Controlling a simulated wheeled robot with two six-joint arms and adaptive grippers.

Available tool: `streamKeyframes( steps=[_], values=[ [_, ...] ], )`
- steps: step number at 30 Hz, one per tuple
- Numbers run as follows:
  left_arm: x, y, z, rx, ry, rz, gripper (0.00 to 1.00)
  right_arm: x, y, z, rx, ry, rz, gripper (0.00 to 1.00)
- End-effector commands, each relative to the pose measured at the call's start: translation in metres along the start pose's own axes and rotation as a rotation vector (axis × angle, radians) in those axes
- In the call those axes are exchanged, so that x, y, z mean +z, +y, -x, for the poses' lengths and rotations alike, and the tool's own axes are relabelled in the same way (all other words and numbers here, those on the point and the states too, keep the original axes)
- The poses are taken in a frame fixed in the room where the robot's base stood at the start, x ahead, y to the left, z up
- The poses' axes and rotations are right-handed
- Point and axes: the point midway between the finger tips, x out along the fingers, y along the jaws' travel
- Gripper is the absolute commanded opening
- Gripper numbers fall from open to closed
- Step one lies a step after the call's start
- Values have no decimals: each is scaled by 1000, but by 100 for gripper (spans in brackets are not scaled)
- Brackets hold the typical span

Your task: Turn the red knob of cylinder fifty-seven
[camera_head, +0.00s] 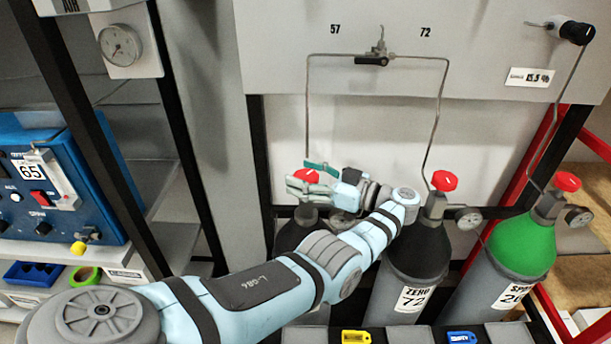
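Cylinder fifty-seven (289,237) has a dark shoulder and stands below the "57" label, partly hidden behind my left arm. Its red knob (307,176) shows between the fingers of my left gripper (311,177). One teal finger is on the far side of the knob and a paler finger is on the near side. The fingers are apart with the knob between them; I cannot tell whether they press on it. The gripper reaches in from the right of the knob, with its wrist bent back over the forearm. My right gripper is not in view.
Cylinder 72 (418,254) with a red knob (444,181) and gauge stands close right of my wrist. A green-topped cylinder (522,246) stands further right. Thin pipes (307,110) run up to the wall panel. A blue device (60,190) sits on the left shelf.

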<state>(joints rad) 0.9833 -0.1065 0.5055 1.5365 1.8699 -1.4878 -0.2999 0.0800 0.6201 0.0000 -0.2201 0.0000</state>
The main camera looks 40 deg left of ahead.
Motion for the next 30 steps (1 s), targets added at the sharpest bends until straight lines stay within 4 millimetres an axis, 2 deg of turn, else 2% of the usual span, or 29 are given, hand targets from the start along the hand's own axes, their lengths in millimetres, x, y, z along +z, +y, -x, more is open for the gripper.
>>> streamKeyframes(
  steps=[11,14,18,22,25,30],
  values=[
    [-6,0,0,1,-1,2,67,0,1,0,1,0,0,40],
    [-21,0,0,1,-1,6,67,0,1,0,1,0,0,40],
    [-59,0,0,1,-1,7,67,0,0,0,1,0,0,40],
    [-87,0,0,0,0,4,67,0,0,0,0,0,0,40],
    [-98,0,0,0,0,2,67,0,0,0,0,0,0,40],
    [-100,0,0,0,0,-1,67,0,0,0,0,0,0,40]
  ],
)
